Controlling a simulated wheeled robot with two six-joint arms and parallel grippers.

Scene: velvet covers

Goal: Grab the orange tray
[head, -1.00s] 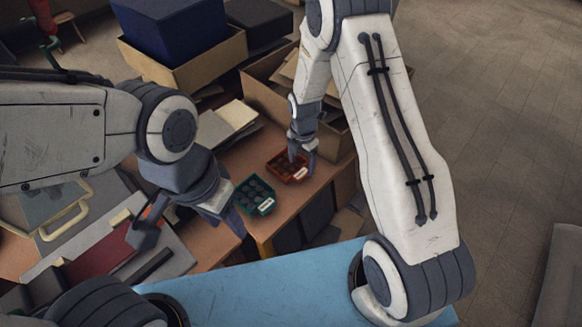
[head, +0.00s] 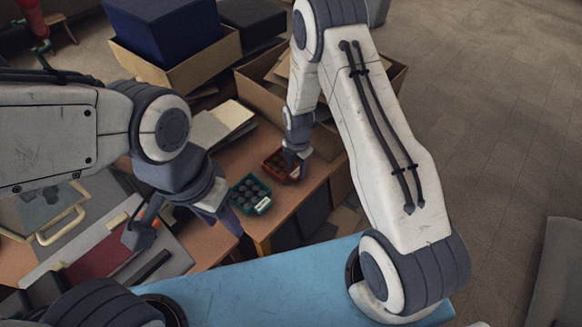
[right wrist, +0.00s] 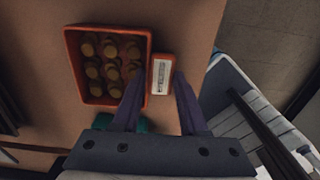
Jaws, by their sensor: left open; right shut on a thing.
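The orange tray (head: 275,160) sits on the wooden table and holds several round dark items in rows. It also shows in the right wrist view (right wrist: 72,72), with a white-labelled block (right wrist: 161,75) on its side. My right gripper (head: 296,172) is at the tray's right end, its fingers on either side of that labelled block in the wrist view, shut on it. My left gripper (head: 236,228) is open and empty, left of and below the green tray (head: 250,194), near the table's front edge.
The green tray also holds several round items and stands close in front of the orange one. A cardboard box (head: 262,84) stands behind, papers (head: 220,125) lie to the left. A blue surface (head: 260,290) is in front. Open floor lies right.

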